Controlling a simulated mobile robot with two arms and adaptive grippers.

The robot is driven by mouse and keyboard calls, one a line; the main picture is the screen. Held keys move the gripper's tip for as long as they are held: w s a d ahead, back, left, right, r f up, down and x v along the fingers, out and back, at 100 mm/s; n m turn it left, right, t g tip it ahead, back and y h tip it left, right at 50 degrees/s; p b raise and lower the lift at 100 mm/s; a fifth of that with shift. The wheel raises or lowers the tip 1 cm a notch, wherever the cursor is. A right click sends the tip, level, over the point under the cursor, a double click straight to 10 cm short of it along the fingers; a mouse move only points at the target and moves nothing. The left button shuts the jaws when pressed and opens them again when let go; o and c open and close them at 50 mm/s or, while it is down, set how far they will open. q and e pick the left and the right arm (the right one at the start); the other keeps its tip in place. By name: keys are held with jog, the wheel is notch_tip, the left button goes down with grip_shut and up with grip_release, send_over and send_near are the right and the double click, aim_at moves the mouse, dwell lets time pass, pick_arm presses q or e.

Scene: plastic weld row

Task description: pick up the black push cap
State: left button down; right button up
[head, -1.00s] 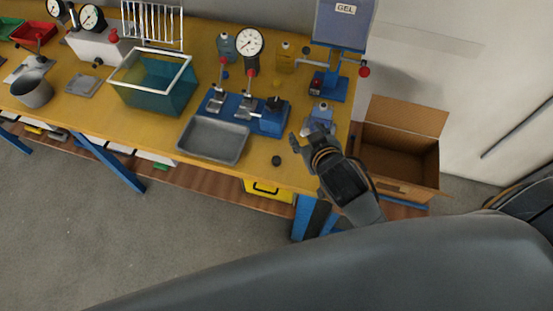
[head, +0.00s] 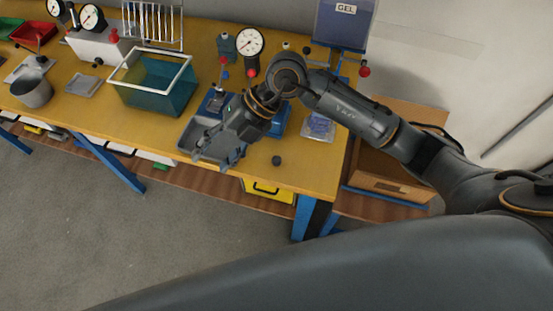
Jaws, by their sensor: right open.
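A small black cap (head: 276,160) sits on the yellow table near its front edge, right of the grey metal tray (head: 187,148). Nothing touches it. My right gripper (head: 216,161) is open and empty, over the tray and to the left of the cap, with its fingers pointing toward the front edge. My right arm comes in from the right and covers much of the blue fixture behind the tray. My left gripper is out of view.
A teal bin with a white rim (head: 150,69) stands left of the tray. A clear blue-tinted item (head: 318,127) lies right of the cap. An open cardboard box (head: 400,178) stands beyond the table's right end. The table around the cap is clear.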

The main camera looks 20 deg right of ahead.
jog(key=w+d+f+m+t+h, duration=0.1)
jog(key=w+d+f+h, duration=0.25)
jog(key=d+h, duration=0.45)
jog(key=m+h+p, duration=0.1)
jog(key=m, duration=0.1)
send_over(277, 160)
jog(key=f, duration=0.7)
jog(key=shift+w+d, duration=0.2)
jog(key=shift+d, duration=0.15)
jog(key=shift+f, duration=0.55)
jog(key=f, duration=0.1)
jog(key=f+p, duration=0.1)
jog(key=f, duration=0.1)
jog(key=f+p, duration=0.1)
jog(key=shift+s+a+f, duration=0.15)
jog(key=shift+s+a, duration=0.1)
jog(key=shift+a, duration=0.1)
jog(key=shift+f, duration=0.5)
jog(key=c, duration=0.8)
